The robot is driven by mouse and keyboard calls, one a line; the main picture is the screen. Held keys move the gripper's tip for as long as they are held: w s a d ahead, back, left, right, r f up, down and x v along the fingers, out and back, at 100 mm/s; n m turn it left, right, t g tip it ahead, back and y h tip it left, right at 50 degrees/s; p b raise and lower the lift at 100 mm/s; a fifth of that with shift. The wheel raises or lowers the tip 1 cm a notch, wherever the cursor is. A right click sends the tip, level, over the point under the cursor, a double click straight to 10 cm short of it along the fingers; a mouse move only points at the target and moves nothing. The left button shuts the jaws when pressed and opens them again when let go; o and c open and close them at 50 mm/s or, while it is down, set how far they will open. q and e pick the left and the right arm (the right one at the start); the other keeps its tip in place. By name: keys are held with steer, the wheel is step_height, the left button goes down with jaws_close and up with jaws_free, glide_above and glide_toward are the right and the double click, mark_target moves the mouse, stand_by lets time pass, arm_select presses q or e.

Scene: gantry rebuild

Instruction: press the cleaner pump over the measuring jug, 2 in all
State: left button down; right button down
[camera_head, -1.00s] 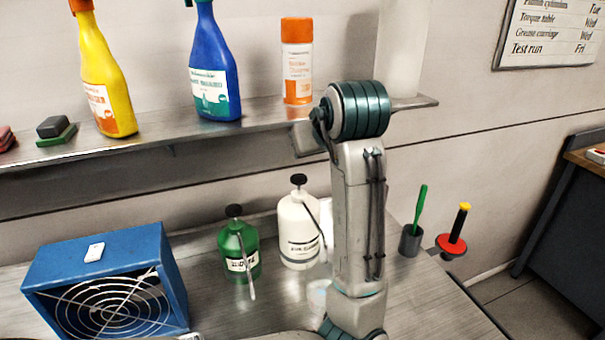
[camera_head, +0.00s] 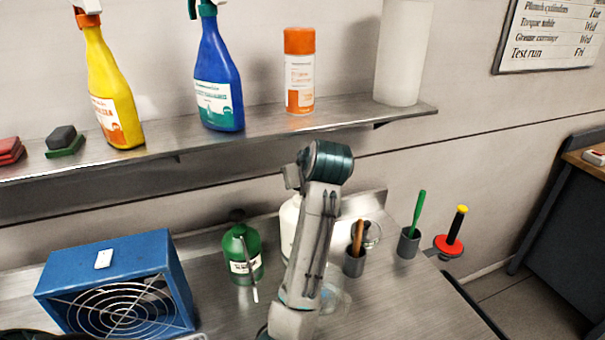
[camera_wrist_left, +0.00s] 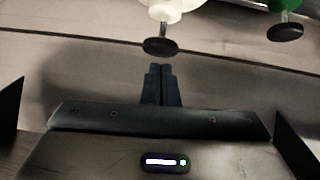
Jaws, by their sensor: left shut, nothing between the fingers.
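A white pump bottle (camera_head: 288,222) stands on the bench, mostly hidden behind my arm in the head view. Its black pump head (camera_wrist_left: 160,46) shows in the left wrist view, which is upside down. A green pump bottle (camera_head: 241,258) stands left of it; its black head (camera_wrist_left: 285,32) is also in the wrist view. A clear vessel, seemingly the measuring jug (camera_head: 336,299), is partly hidden behind my arm. My left gripper (camera_wrist_left: 162,72) is shut and empty, its tips close to the white bottle's pump head; I cannot tell whether they touch. My right gripper is out of view.
A blue fan box (camera_head: 115,260) stands at the left. Cups with a brown-handled tool (camera_head: 355,255) and a green-handled tool (camera_head: 410,240) stand right of my arm. A shelf (camera_head: 270,130) with spray bottles and a can overhangs the back of the bench.

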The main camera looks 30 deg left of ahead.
arm_select(q)
steer(key=shift+d+f, duration=0.1)
steer(key=shift+f, duration=0.35)
steer(key=shift+f, duration=0.45)
steer(key=shift+f+b, duration=0.35)
steer(key=shift+f, duration=0.8)
